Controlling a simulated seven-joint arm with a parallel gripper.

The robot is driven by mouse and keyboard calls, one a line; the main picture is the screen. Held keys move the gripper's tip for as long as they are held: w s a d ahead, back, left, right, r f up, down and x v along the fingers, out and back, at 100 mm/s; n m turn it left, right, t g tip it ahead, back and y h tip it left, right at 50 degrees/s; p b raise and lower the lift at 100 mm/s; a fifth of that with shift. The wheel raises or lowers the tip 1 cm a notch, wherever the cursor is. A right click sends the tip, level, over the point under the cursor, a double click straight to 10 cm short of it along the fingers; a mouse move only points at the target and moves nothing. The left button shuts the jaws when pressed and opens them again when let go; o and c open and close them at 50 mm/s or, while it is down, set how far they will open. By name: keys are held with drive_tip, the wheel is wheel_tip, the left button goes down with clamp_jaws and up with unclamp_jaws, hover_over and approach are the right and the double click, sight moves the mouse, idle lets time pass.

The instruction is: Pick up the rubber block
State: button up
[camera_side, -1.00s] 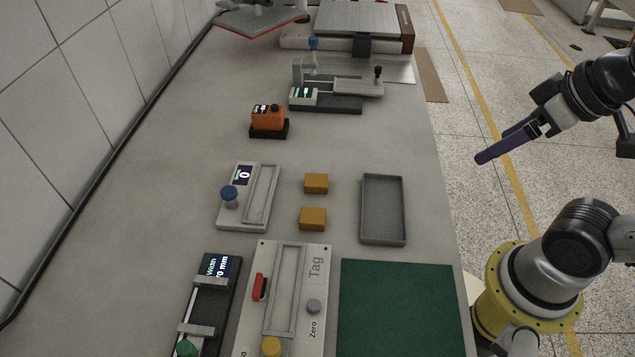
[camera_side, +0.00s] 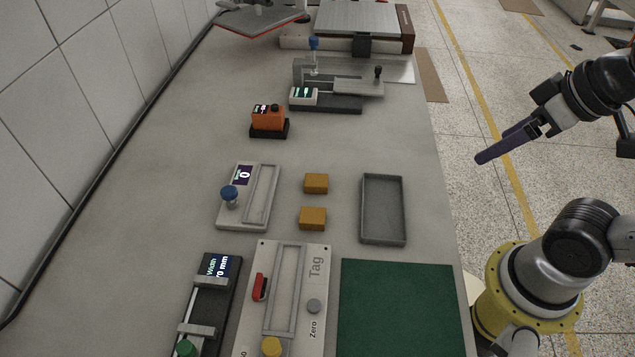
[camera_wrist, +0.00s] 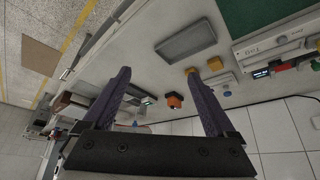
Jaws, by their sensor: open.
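Two similar orange-tan blocks lie flat on the grey bench, one farther back (camera_side: 316,183) and one nearer (camera_side: 312,218). I cannot tell from looks which is the rubber block. In the wrist view the blocks (camera_wrist: 215,63) show small beside the right finger, and part of that area is hidden by the finger. My gripper (camera_side: 480,158) is at the right, up over the floor side of the bench, well away from both blocks. In the wrist view its two dark purple fingers (camera_wrist: 160,95) stand wide apart with nothing between them held.
A grey tray (camera_side: 364,210) lies right of the blocks, with a green mat (camera_side: 400,305) nearer. A device with a blue knob (camera_side: 229,193) stands left, a "Tag" device (camera_side: 318,280) in front, and an orange instrument (camera_side: 268,118) behind. Bare bench lies between.

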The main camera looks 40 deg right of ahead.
drive_tip(key=shift+c, duration=0.5)
